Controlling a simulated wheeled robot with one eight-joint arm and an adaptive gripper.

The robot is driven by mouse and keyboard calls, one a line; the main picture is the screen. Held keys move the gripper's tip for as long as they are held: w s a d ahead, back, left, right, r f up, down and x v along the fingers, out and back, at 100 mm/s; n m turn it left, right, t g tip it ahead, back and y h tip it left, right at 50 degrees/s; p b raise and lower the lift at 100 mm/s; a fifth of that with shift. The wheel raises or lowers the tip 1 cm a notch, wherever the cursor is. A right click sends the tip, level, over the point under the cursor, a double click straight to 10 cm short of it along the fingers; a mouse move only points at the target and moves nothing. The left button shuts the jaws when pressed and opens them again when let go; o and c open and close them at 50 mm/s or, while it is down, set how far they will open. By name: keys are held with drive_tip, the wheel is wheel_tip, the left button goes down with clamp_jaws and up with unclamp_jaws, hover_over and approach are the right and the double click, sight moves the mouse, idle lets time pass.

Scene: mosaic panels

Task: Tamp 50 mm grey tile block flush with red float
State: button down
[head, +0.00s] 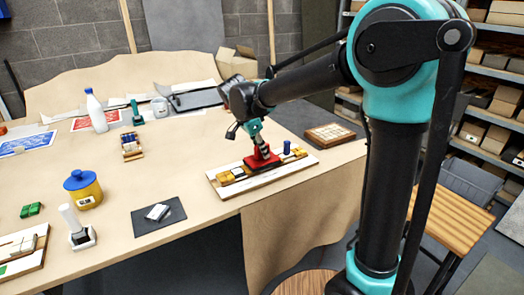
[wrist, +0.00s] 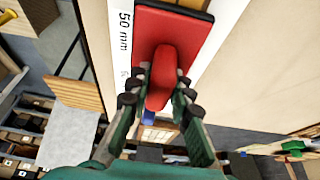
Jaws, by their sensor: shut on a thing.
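My gripper (head: 257,132) is shut on the red float (head: 262,158) above the mosaic panel (head: 297,175) near the table's right front edge. In the wrist view, my gripper (wrist: 162,88) has its fingers on both sides of the handle of the red float (wrist: 187,30). The float's plate is over the panel's middle. Whether it touches the blocks below, I cannot tell. Beside it, the white panel edge (wrist: 124,50) shows the print "50 mm". Yellow blocks (head: 225,178) show left of the float. The 50 mm grey tile block is not clearly visible, likely hidden by the float.
A blue peg (head: 287,147) stands on the panel right of the float. A dark mat (head: 150,222) with a whitish block lies to the left. A yellow pot with a blue lid (head: 82,187) and a white-handled tool (head: 75,225) stand further left. A wooden tile tray (head: 329,132) lies behind.

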drive_tip(key=shift+r, duration=3.35)
